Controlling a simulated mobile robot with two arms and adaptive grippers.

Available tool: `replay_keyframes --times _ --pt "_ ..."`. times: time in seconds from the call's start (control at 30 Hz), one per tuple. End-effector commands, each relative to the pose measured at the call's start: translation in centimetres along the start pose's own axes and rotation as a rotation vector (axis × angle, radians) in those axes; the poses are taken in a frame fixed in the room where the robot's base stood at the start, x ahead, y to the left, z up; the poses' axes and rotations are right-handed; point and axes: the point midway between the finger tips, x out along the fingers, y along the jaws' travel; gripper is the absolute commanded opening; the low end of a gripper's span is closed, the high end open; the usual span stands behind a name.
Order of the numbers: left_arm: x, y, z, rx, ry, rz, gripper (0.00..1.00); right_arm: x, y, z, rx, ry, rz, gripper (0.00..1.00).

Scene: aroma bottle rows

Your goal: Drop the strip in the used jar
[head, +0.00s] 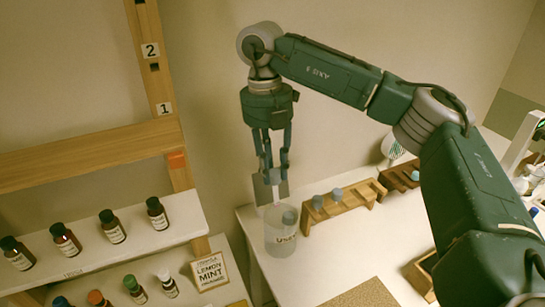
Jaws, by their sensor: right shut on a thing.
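My right gripper (272,168) hangs down from its arm above the used jar, its fingers shut on the narrow white strip (276,194). The strip points downward, with its lower end close to the jar's mouth; I cannot tell whether it is inside the rim. A grey flat piece shows behind the fingertips. My left gripper is not in view.
A wooden rack (345,203) with grey-blue capped pieces stands right of the jar. At left, wooden shelving holds rows of small bottles (65,240) and a "LEMON MINT" card (210,271). A cork-coloured mat (362,294) lies at the front of the counter (335,257).

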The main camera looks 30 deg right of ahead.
Motion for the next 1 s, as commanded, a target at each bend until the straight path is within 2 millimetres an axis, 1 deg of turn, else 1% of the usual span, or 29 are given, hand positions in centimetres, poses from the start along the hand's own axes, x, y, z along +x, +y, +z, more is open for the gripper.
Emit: replay_keyframes --times 0.17,0.27,0.4,0.5,0.63,0.87,1.0 --pt "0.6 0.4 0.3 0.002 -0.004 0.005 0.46 0.7 0.0 0.0 0.006 0.001 -0.001 0.08" --pt "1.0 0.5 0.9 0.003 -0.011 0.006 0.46 1.4 0.1 0.0 0.006 0.001 -0.001 0.08" --pt "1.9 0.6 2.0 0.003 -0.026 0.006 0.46 2.7 0.2 0.1 0.005 0.001 -0.001 0.08" --pt "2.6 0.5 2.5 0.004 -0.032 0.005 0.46 3.7 0.3 0.1 0.005 0.001 0.000 0.08" --pt "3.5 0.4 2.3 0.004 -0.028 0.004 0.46 5.0 0.4 0.2 0.004 0.001 0.000 0.08" --pt "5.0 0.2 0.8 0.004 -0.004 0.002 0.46 7.3 0.6 0.3 0.004 0.001 -0.001 0.08" --pt "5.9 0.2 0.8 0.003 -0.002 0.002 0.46 8.6 0.7 0.3 0.004 0.001 -0.001 0.08"
